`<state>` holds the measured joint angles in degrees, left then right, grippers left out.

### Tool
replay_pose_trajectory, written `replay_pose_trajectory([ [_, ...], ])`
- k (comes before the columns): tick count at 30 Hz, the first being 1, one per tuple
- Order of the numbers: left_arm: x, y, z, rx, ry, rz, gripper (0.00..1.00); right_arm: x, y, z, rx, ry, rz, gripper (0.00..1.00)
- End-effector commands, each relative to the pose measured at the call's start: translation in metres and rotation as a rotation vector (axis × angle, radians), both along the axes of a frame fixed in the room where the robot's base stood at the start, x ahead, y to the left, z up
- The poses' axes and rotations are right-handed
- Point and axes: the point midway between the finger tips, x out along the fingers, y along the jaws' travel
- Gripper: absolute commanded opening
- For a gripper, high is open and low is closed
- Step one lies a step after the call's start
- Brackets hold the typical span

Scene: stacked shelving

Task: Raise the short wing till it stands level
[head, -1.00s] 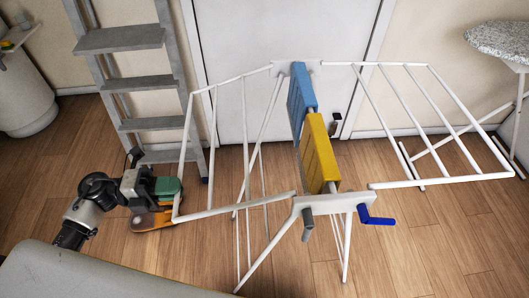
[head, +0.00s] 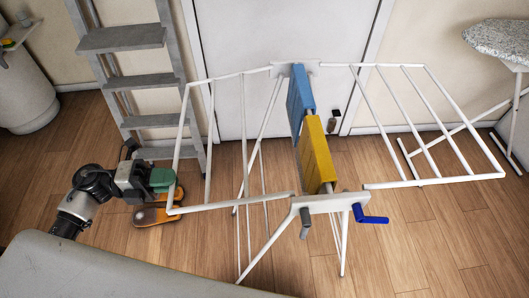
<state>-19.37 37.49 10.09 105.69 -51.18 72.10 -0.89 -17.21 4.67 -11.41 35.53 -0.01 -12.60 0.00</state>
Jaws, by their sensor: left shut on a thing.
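A white drying rack stands in the middle with a wing on each side. The short wing (head: 230,206), on the left, slopes slightly down from the hinge to its outer bar. My left gripper (head: 168,183) is shut on that outer bar near its front corner and partly hides it. The longer wing (head: 435,183) spreads out on the right. A blue cloth (head: 301,97) and a yellow cloth (head: 318,150) hang over the middle. A grey lever (head: 306,222) and a blue lever (head: 370,217) sit at the front end. My right gripper is out of view.
Orange shoes (head: 152,215) lie on the floor below my left gripper. A grey stepladder (head: 125,83) stands behind the short wing, close to it. A white door (head: 270,40) is behind the rack. An ironing board (head: 498,38) stands at right. Front right floor is clear.

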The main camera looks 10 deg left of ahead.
Motion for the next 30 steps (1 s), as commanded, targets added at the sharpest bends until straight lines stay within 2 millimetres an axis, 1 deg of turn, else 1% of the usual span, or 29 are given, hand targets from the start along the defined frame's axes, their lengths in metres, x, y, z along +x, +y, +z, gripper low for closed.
replay_pose_trajectory([
  [6, 0.0, 0.001, 0.015, 0.0, 0.0, -0.001, 0.03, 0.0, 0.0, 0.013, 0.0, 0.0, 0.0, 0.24],
  [17, -0.001, 0.003, 0.035, -0.001, 0.001, -0.001, 0.03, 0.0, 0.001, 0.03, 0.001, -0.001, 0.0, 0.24],
  [27, -0.001, 0.004, 0.036, 0.0, 0.001, -0.001, 0.03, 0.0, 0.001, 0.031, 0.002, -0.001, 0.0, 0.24],
  [28, -0.001, 0.004, 0.036, 0.0, 0.001, -0.001, 0.16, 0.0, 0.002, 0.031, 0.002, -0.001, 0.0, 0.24],
  [30, -0.001, 0.004, 0.036, 0.0, 0.001, -0.001, 0.26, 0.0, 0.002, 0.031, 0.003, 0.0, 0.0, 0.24],
])
